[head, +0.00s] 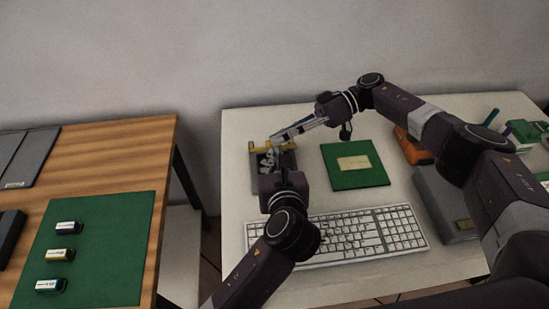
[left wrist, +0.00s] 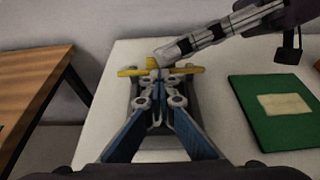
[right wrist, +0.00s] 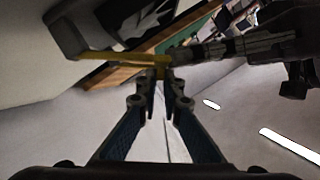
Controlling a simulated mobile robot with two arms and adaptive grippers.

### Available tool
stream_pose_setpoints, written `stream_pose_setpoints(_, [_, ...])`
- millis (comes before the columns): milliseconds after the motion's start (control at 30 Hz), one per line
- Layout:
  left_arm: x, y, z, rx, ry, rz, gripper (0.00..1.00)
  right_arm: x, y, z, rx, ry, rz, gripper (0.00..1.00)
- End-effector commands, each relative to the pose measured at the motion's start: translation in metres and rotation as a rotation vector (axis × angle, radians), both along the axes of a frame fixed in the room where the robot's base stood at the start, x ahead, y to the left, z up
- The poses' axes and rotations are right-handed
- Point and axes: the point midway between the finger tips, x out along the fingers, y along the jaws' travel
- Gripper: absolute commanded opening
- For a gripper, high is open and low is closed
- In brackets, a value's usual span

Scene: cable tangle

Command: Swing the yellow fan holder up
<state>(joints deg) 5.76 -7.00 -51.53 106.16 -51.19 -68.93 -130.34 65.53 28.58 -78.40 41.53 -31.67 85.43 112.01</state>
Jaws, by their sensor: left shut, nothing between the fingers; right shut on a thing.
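The yellow fan holder (head: 288,146) sits at the top of a dark grey unit (head: 254,180) at the back left of the white table. Its yellow bar also shows in the left wrist view (left wrist: 188,69) and the right wrist view (right wrist: 105,57). My right gripper (head: 274,141) reaches in from the right and is shut on the yellow holder, its tips at the yellow part in its wrist view (right wrist: 160,72). My left gripper (left wrist: 156,75) is shut and empty over the unit, its tips close to the holder. The arms hide much of the unit; contact by the left tips is unclear.
A white keyboard (head: 385,232) lies in front of the unit. A green board (head: 345,178) lies to its right, with an orange thing (head: 412,148) and a grey box (head: 437,200) beyond. A wooden table (head: 128,170) with a green mat (head: 105,235) stands left, across a gap.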

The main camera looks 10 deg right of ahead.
Motion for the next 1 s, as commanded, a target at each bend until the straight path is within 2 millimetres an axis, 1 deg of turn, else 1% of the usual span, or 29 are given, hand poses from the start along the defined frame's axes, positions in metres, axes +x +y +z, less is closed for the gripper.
stream_pose_setpoints(67, [0.002,0.002,0.003,0.000,-0.008,0.003,0.00,-0.002,0.000,0.000,0.001,0.000,0.006,0.00])
stream_pose_setpoints(100, [0.002,0.002,0.003,0.000,-0.008,0.003,0.00,-0.002,0.000,0.000,0.002,0.000,0.006,0.09])
stream_pose_setpoints(233, [0.003,0.002,0.003,0.001,-0.008,0.004,0.00,-0.002,0.000,-0.001,0.000,0.001,0.007,0.23])
stream_pose_setpoints(267, [0.002,0.002,0.003,0.001,-0.008,0.004,0.00,-0.002,0.000,-0.001,0.001,0.002,0.008,0.25])
stream_pose_setpoints(567, [0.002,0.002,0.003,0.001,-0.008,0.005,0.00,-0.003,-0.001,-0.002,-0.003,0.004,0.008,0.25])
stream_pose_setpoints(667, [0.003,0.002,0.003,0.001,-0.008,0.006,0.00,-0.001,-0.006,-0.001,-0.004,0.003,0.006,0.25])
stream_pose_setpoints(1000, [0.002,0.002,0.001,0.002,-0.004,0.005,0.00,0.011,-0.049,0.017,-0.001,0.001,0.003,0.25])
